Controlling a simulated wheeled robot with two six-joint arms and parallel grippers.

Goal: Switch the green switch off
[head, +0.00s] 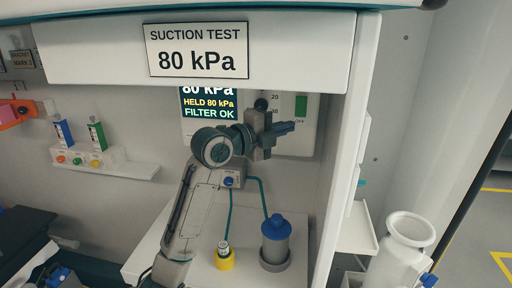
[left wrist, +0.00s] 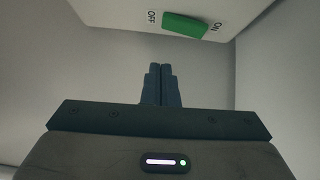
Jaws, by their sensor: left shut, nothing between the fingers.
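The green switch (head: 302,106) is on the front of the pale suction unit (head: 313,135), right of its screen. In the left wrist view the green switch (left wrist: 185,25) lies between the labels OFF and ON, beyond the fingertips; its tilt is hard to tell. My left gripper (head: 290,127) is shut and empty, just below and left of the switch in the head view. In the left wrist view its closed fingers (left wrist: 161,70) point towards the panel, with a gap between them and the switch. My right gripper is not seen.
A screen (head: 209,103) reads HELD 80 kPa, FILTER OK. A sign (head: 197,50) reading SUCTION TEST 80 kPa hangs above. Below stand a blue-capped jar (head: 276,246) and a yellow-based vial (head: 224,258). The cabinet's side wall (head: 345,150) is close on the right.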

